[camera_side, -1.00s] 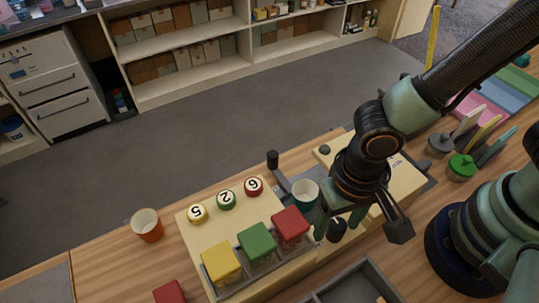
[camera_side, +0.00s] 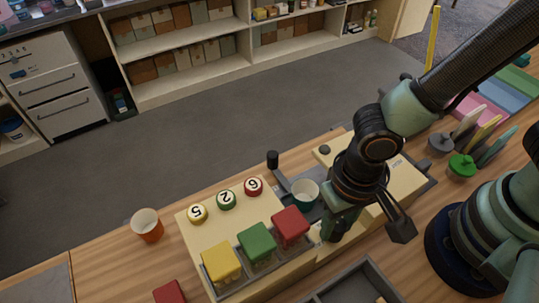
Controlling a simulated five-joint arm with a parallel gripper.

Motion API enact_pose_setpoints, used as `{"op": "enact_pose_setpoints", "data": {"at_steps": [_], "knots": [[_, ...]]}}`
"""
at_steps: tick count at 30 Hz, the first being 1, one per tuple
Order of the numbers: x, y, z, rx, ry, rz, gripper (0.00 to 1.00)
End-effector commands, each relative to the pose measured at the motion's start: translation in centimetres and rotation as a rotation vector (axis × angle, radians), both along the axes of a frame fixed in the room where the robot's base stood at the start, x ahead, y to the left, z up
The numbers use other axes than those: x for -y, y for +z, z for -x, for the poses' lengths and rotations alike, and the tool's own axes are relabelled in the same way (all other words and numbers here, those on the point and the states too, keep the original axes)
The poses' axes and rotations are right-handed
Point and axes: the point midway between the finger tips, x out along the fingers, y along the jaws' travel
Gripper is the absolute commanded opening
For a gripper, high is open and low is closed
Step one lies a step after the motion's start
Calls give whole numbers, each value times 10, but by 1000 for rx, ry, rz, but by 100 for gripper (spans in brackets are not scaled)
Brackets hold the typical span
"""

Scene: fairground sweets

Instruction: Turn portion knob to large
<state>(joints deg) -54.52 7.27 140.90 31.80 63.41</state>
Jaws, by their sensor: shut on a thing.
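The dark portion knob (camera_side: 342,237) is on the front of the cream machine (camera_side: 325,250), at the right-middle of the side view. My gripper (camera_side: 337,224) is down at the knob, its teal fingers closed around it. The fingers and wrist cover much of the knob, so its pointer and any size marks cannot be read. A teal cup (camera_side: 305,192) sits on the machine just left of my gripper.
Red (camera_side: 290,224), green (camera_side: 257,241) and yellow (camera_side: 221,262) lidded containers stand in a rack at left. An orange cup (camera_side: 147,226) is at far left. A grey tray (camera_side: 364,279) lies in front. A black-topped lever (camera_side: 273,160) stands behind.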

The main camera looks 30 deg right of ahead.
Motion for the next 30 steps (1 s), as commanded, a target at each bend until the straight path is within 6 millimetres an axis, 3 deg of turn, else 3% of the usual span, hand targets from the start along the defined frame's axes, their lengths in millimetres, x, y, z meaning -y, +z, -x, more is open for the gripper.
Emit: {"op": "enact_pose_setpoints", "data": {"at_steps": [30], "knots": [[-1, 1, 0, -1, 886, 1, 0]]}}
